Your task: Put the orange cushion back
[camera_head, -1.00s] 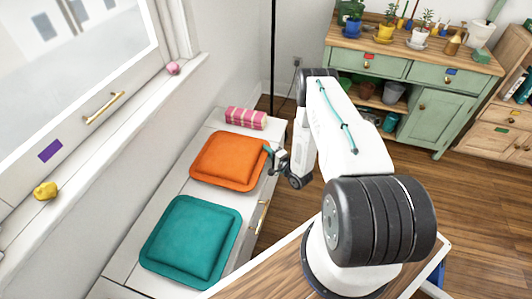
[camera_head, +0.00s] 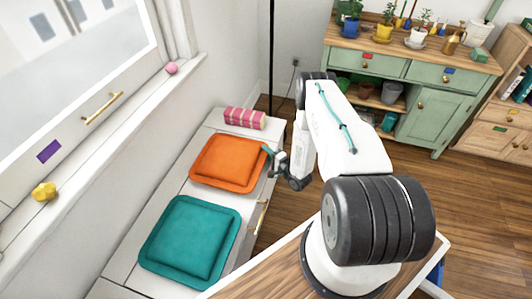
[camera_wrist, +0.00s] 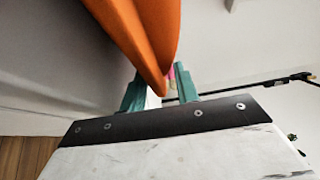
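The fingers stand apart, with narrow gaps on both sides of that edge. Whether a fingertip touches the cushion cannot be told.
The bench (camera_head: 122,262) runs under the window, with brass handles on its front. A yellow lump (camera_head: 44,192) and a pink ball (camera_head: 171,68) sit on the sill. A thin black pole (camera_head: 272,60) stands behind the bench. A green cabinet (camera_head: 432,115) with plants stands at the back right.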

